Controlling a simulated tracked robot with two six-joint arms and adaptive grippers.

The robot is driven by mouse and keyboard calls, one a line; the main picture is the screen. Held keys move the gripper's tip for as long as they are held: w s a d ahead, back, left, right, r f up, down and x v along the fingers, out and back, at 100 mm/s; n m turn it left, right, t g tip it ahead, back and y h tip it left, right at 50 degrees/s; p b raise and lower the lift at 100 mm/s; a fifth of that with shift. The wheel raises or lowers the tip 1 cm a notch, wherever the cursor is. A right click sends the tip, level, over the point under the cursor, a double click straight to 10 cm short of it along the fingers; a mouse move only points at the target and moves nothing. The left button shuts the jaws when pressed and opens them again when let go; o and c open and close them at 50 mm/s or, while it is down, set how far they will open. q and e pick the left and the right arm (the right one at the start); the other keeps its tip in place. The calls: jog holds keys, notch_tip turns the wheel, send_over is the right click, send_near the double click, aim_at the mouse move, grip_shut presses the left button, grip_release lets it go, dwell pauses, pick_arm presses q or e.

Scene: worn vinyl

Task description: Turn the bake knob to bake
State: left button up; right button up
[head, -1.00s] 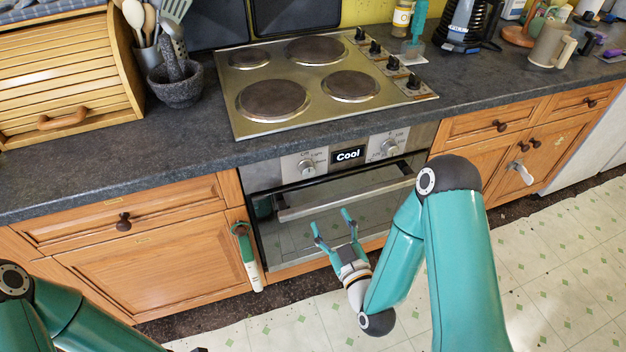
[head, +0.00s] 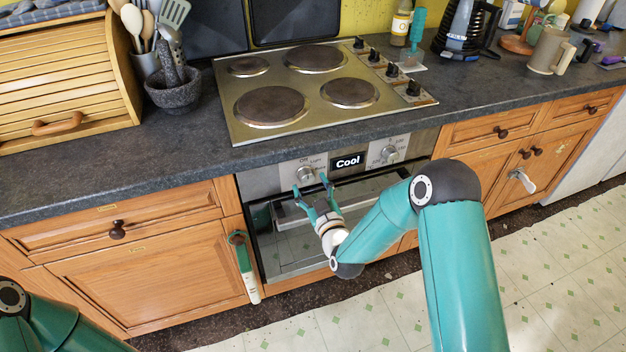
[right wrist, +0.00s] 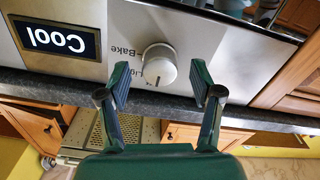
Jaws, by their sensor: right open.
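The bake knob (head: 306,174) is the left of two silver knobs on the oven's control panel. In the right wrist view the knob (right wrist: 159,65) appears upside down, with the words Bake and Light partly readable beside it. Its pointer setting is too small to tell surely. The display (head: 348,161) reads Cool. My right gripper (head: 310,184) is open and empty just in front of and slightly below the knob. In the right wrist view its two fingers (right wrist: 160,88) stand on either side of the knob, apart from it. My left gripper is out of view.
The oven door handle (head: 345,199) runs across below the panel. A second knob (head: 388,154) is right of the display. The hob (head: 315,85) and worktop edge overhang above. A teal-and-white object (head: 243,265) hangs on the cabinet at left.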

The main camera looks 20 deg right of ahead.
jog(key=shift+w, duration=0.75)
jog(key=shift+c, duration=0.2)
